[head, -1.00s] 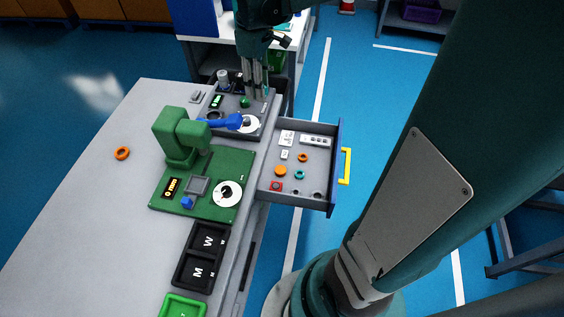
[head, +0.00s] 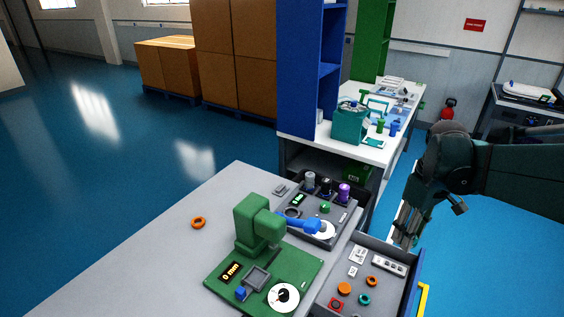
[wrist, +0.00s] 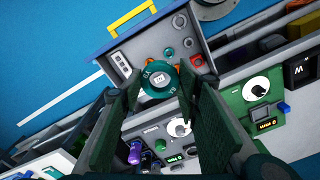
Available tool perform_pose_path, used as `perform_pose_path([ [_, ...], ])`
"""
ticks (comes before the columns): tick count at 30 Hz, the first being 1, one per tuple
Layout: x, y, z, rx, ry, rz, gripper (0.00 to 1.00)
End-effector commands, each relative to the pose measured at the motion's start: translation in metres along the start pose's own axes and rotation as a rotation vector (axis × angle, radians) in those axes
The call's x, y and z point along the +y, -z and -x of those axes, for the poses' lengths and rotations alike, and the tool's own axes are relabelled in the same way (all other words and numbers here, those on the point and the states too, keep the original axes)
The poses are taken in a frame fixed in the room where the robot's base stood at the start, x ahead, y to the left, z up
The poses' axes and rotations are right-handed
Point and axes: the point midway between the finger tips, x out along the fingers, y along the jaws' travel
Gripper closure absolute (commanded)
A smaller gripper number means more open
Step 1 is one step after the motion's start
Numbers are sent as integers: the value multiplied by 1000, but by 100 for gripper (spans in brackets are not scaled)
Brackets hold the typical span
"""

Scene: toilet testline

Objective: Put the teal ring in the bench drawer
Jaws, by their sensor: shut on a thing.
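The bench drawer (head: 415,274) is pulled open on the bench's right side; its yellow handle (wrist: 132,16) shows in the wrist view. A small teal ring (head: 364,299) lies inside the drawer, near orange pieces. It also shows in the wrist view (wrist: 168,52). My gripper (head: 402,234) points down above the far part of the drawer. In the wrist view, its fingers (wrist: 160,84) are shut on a round teal piece (wrist: 152,89) with pale marks and a light labelled centre. I cannot tell whether that piece is a ring; the head view does not show it clearly.
A green machine (head: 258,232) with a blue lever stands on the bench beside a grey tray (head: 331,238) of parts. An orange ring (head: 198,222) lies on the bench top. Blue shelving (head: 303,75) and a white table (head: 345,150) stand behind.

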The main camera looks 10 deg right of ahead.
Motion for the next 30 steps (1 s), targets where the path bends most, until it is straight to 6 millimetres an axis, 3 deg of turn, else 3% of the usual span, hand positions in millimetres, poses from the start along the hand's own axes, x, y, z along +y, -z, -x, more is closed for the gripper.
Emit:
perform_pose_path([
  [10,6,-35,-8,0,0,-70,76],
  [23,5,-33,-64,0,0,-66,76],
  [30,6,-32,-109,0,0,-66,76],
])
